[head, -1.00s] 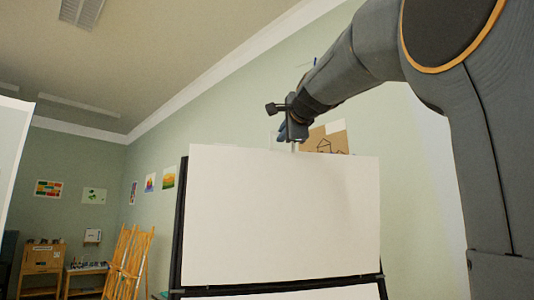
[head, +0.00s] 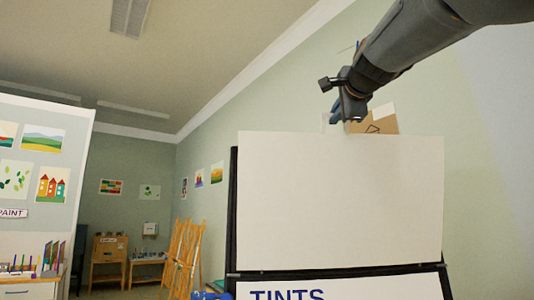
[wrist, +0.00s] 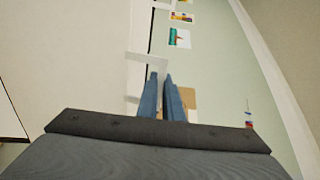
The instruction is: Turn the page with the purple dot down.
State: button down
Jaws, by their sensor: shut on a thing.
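The large blank white page (head: 340,200) stands upright on a black-framed flip chart (head: 233,205) in the head view. A black bar crosses below it, and under the bar a lower sheet (head: 375,288) shows the word "TINTS". No purple dot shows. My gripper (head: 337,117) is at the page's top edge, near its middle. In the wrist view its blue fingers (wrist: 160,78) are close together, with the pale page surface (wrist: 70,60) to their left. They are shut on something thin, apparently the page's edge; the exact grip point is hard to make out.
A display board (head: 45,170) with pictures stands at the left, above a shelf of art supplies (head: 30,285). Wooden easels (head: 183,255) lean behind the chart's left side. A pale green wall with small pictures is behind the chart.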

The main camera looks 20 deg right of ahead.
jog(key=shift+s+a+f+b, duration=0.15)
jog(key=shift+s+f+b, duration=0.55)
jog(key=shift+s, duration=0.2)
jog(key=c, duration=2.5)
grip_release()
jog(key=s+b, duration=0.1)
jog(key=b, duration=0.2)
jog(key=s+f+b, duration=0.1)
jog(key=b, duration=0.2)
jog(key=shift+a, duration=0.15)
jog(key=shift+c, duration=0.2)
jog(key=s+b, duration=0.1)
jog(key=b, duration=0.1)
jog(key=s+b, duration=0.1)
jog(key=b, duration=0.1)
jog(key=s+f+b, duration=0.1)
jog(key=b, duration=0.1)
jog(key=shift+s+a, duration=0.25)
jog(key=shift+a, duration=0.05)
grip_shut()
jog(key=shift+s+a+b, duration=0.1)
jog(key=shift+s+b, duration=0.25)
jog(key=shift+b, duration=0.3)
jog(key=shift+f, duration=0.1)
